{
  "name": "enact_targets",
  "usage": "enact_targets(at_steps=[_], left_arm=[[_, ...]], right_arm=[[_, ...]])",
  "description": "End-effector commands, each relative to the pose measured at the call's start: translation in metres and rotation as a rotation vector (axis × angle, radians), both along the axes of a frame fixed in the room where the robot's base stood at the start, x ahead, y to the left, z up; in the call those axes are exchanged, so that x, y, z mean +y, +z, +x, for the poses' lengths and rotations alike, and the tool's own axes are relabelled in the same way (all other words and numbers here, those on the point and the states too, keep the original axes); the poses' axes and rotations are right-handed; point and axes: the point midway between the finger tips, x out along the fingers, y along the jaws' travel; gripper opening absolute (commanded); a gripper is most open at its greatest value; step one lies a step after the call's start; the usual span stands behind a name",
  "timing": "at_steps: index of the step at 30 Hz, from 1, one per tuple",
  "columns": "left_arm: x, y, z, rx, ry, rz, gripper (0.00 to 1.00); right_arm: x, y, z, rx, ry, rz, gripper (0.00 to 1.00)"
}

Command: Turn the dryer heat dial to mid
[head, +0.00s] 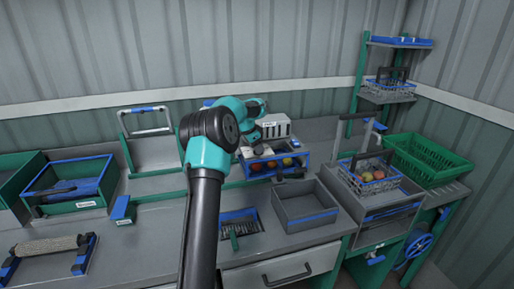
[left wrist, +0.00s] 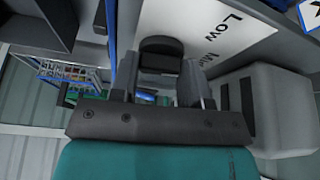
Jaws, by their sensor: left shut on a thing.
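In the left wrist view a dark dial (left wrist: 161,45) stands out from a white label plate (left wrist: 262,28) printed "Low" and what looks like the start of "Mid". My left gripper (left wrist: 154,72) is shut on the dial, with one finger on each side. Where the dial points is hidden. In the head view the dryer seems to be the pale grey box (head: 274,125) at the back middle. My left gripper (head: 247,139) is in front of its left side, partly covered by my own arm. My right gripper is in neither view.
A blue-edged crate of tomatoes (head: 304,159) sits just below the box. An empty grey tray (head: 303,211) and a blue-edged slotted tray (head: 243,215) are nearer. A wire basket (head: 366,190) and green crate (head: 431,158) stand right.

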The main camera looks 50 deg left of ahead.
Motion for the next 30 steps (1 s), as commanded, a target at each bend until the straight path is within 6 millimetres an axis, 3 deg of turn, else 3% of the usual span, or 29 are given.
enact_targets(at_steps=[9, 23, 24, 30], left_arm=[[0.0011, -0.0006, 0.0002, 0.001, -0.127, 0.000, 0.19], [0.0012, -0.0004, -0.0001, 0.002, -0.145, 0.000, 0.19], [0.0012, -0.0004, -0.0001, 0.002, -0.145, 0.000, 0.45], [0.0011, -0.0003, 0.0001, 0.002, -0.144, 0.001, 0.65]], right_arm=[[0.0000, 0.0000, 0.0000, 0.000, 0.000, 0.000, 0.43], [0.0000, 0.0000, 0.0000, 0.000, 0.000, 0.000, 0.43], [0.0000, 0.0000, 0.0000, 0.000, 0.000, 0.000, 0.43], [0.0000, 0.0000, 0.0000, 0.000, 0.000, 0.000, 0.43]])
